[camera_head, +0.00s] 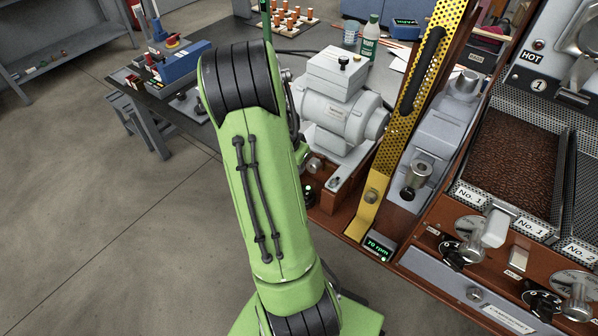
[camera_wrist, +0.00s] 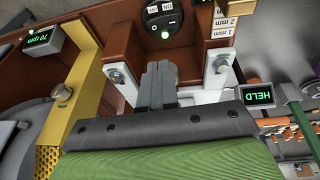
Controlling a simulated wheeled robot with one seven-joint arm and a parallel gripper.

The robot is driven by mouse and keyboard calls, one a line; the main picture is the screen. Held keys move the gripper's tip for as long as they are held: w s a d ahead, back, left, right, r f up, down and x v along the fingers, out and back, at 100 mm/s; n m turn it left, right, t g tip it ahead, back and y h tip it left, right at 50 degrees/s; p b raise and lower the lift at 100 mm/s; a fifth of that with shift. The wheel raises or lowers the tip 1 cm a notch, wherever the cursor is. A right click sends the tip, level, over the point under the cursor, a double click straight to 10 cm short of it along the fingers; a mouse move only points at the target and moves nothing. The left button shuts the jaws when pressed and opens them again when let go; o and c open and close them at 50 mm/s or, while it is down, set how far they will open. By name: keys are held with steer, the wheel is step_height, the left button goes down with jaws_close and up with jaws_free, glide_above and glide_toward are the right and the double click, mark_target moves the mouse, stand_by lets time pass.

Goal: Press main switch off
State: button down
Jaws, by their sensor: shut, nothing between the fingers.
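A round black switch (camera_wrist: 163,18) with a dash and a circle mark sits on a brown panel at the top of the wrist view. In the head view, my green arm hides the gripper. A small dark part with a green light (camera_head: 308,189) shows just right of the arm there; I cannot tell if it is the same switch.
White brackets flank my fingers in the wrist view, the left one (camera_wrist: 118,75) and the right one (camera_wrist: 220,60). A yellow perforated guard (camera_head: 371,196) and the 70 rpm display (camera_head: 377,248) stand right of my arm. A grey motor (camera_head: 338,112) is behind. Floor (camera_head: 110,230) at left is clear.

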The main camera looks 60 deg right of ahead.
mark_target(309, 194)
steer(key=b+x, duration=0.1)
steer(key=x, duration=0.2)
steer(key=b+x, duration=0.1)
steer(key=x, duration=0.3)
steer(key=a+b+x, duration=0.1)
steer(key=x, duration=0.2)
steer(key=shift+s+f, duration=0.1)
steer(key=shift+f, duration=0.25)
steer(key=shift+s+f, duration=0.1)
steer(key=shift+f, duration=0.2)
steer(key=shift+s+f+b, duration=0.4)
steer(key=shift+f+b, duration=0.35)
steer(key=shift+b, duration=0.3)
steer(key=shift+a+r, duration=0.1)
steer(key=shift+r, duration=0.2)
steer(key=shift+w+r+p, duration=0.15)
steer(key=shift+w+p, duration=0.2)
steer(key=shift+w, duration=0.5)
steer(key=shift+r, duration=0.1)
steer(key=r+p, duration=0.2)
steer(key=r, duration=0.1)
steer(key=r+p, duration=0.1)
steer(key=r, duration=0.1)
steer(key=shift+s, duration=0.3)
steer(key=s+a+r+p, duration=0.2)
steer(key=a+r, duration=0.1)
steer(key=r, duration=0.5)
steer(key=shift+s, duration=0.2)
